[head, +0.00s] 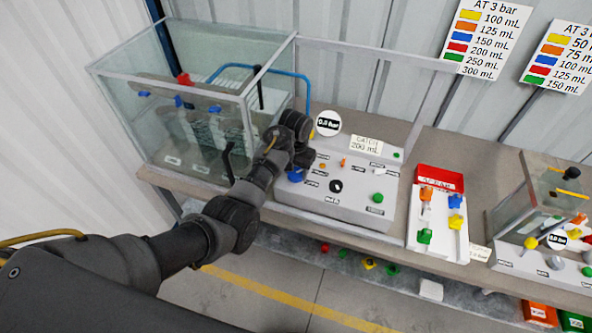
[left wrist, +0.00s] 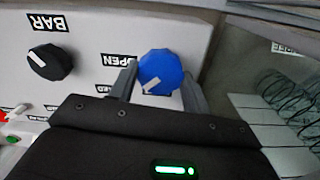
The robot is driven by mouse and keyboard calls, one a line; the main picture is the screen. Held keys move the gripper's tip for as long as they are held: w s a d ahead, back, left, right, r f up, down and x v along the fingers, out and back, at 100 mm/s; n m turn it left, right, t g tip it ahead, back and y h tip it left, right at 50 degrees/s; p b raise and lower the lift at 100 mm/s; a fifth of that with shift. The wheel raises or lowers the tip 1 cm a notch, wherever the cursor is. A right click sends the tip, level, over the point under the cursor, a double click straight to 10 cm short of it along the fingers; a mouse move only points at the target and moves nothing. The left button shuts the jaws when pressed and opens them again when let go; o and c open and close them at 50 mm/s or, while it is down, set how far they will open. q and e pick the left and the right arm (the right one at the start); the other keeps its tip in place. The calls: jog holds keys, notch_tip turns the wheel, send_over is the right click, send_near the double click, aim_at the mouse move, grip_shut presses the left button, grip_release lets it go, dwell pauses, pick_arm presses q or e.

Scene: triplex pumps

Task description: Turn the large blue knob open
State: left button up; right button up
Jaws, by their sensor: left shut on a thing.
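The large blue knob (left wrist: 160,72) is on the grey control panel (left wrist: 100,20), with a white mark on its face. In the left wrist view my left gripper (left wrist: 160,85) has one finger on each side of the knob and is shut on it. A label reading OPEN (left wrist: 118,60) is beside the knob. In the head view the knob (head: 295,175) shows partly below my left gripper (head: 300,160), at the panel's left end. My right gripper is in neither view.
A black BAR dial (left wrist: 49,62) sits on the same panel. A glass tank (head: 170,110) with blue valves stands left of the panel. A white tray (head: 437,215) with coloured pieces and a second, smaller tank unit (head: 540,210) stand to the right.

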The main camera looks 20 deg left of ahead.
pick_arm(q)
jog(key=m, duration=0.4)
jog(key=shift+m, duration=2.3)
jog(key=o, duration=1)
